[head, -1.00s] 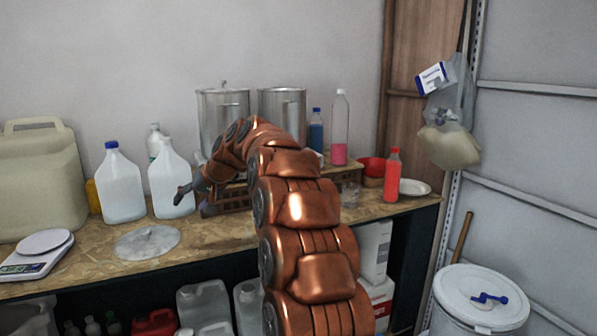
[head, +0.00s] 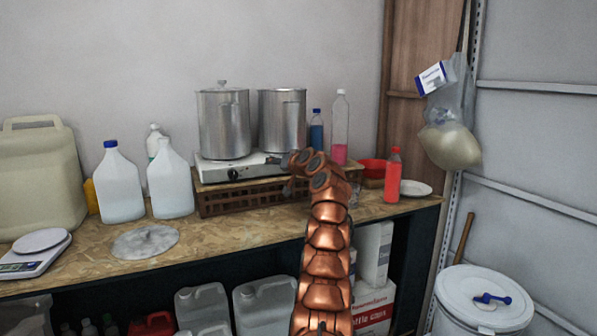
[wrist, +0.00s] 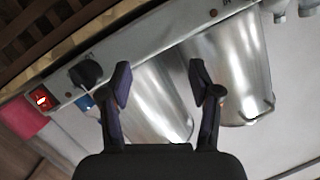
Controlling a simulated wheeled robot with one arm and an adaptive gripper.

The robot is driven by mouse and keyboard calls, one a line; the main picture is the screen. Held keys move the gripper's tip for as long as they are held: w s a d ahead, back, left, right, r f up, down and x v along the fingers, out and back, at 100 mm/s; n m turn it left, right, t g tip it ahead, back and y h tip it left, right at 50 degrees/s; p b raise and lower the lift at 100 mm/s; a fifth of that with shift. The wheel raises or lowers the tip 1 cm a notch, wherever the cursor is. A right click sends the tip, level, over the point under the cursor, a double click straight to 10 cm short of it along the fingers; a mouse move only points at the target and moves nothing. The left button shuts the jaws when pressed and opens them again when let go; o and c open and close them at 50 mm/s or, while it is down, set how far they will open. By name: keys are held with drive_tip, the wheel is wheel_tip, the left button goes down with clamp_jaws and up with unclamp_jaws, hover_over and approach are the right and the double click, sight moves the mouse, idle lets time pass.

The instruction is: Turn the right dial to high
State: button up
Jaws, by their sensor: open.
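A two-burner hot plate (head: 205,171) stands on a brown slatted crate on the bench and carries two steel pots. Its left dial (head: 233,174) is black and shows in the head view. The right dial is hidden behind my arm there. In the wrist view, which is turned over, the right dial (wrist: 86,73) is black, on the front panel beside a lit red switch (wrist: 42,99). My gripper (wrist: 162,78) is open and empty. The dial lies just outside the left-hand finger in that view, apart from it as far as I can tell.
The left pot (head: 224,125) and right pot (head: 283,120) stand close behind the panel. A pink-bottomed bottle (head: 340,130) and a blue bottle (head: 316,130) stand beside them. A red bottle (head: 392,175) is further right. The bench front (head: 225,228) is clear.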

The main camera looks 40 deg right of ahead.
drive_tip(key=s+d+f+n+t+h+b, duration=0.1)
drive_tip(key=s+d+f+t+h, duration=0.15)
drive_tip(key=s+d, duration=0.45)
drive_tip(key=p+x, duration=0.6)
drive_tip(key=x, duration=0.1)
drive_tip(key=shift+w+d+f, duration=0.25)
drive_tip(key=shift+d+f, duration=0.25)
idle(0.4)
drive_tip(key=c, duration=1.1)
drive_tip(key=shift+c, duration=0.2)
